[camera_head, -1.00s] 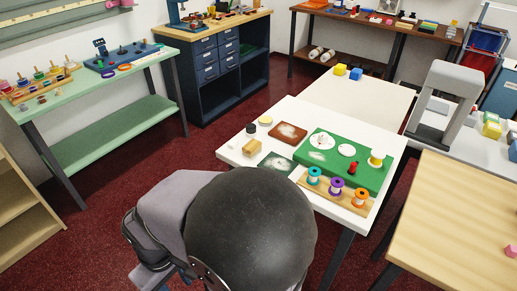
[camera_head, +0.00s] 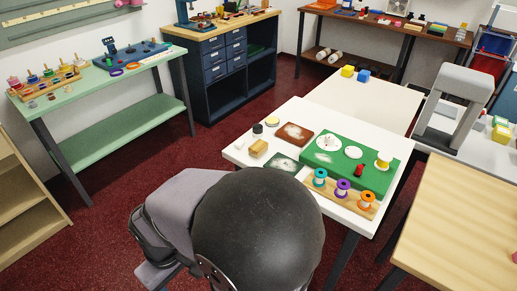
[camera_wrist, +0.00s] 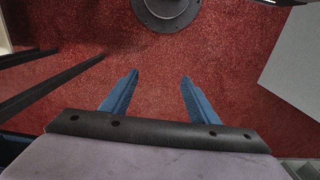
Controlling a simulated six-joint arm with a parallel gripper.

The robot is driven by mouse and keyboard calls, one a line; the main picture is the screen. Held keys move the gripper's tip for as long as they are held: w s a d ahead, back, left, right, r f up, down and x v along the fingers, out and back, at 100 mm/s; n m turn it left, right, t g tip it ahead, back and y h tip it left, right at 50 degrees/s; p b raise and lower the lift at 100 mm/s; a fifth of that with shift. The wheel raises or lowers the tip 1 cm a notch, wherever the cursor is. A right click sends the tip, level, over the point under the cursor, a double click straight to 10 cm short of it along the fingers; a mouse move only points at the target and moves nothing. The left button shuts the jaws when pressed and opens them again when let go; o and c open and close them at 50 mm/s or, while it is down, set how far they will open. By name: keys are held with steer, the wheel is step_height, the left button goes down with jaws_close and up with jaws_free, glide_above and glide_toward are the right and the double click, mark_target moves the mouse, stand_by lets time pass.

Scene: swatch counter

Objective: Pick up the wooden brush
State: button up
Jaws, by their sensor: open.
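A small tan wooden block (camera_head: 258,149), which looks like the wooden brush, lies near the left edge of the white table (camera_head: 234,155) in the head view. Its bristles are too small to make out. My gripper (camera_wrist: 158,85) shows in the wrist view, its two blue fingers spread apart with nothing between them. Below it is only red carpet, and the brush is not in that view.
Beside the block are a black round item (camera_head: 257,129), a dark green swatch (camera_head: 281,163) and a brown swatch (camera_head: 294,133). A green board (camera_head: 375,173) bears white discs and spools. A wooden rack (camera_head: 328,190) holds thread spools at the front edge. A pale wooden table (camera_head: 450,215) stands right.

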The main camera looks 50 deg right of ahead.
steer(key=s+d+r+m+g+p, duration=0.2)
steer(key=s+d+m+p, duration=0.1)
steer(key=s+d+p, duration=0.15)
steer(key=m+t+h+p, duration=0.2)
steer(key=m+h+p, duration=0.4)
steer(key=m, duration=0.7)
glide_toward(258, 145)
steer(key=d+y+p, duration=0.1)
steer(key=d, duration=0.1)
steer(key=shift+a+f+m+y, duration=0.2)
steer(key=shift+a+m+y, duration=0.1)
steer(key=shift+m, duration=0.7)
steer(key=shift+p+x, duration=2.05)
steer(key=shift+x, duration=1.6)
steer(key=shift+d+r, duration=0.1)
steer(key=shift+d, duration=0.1)
steer(key=c, duration=1.1)
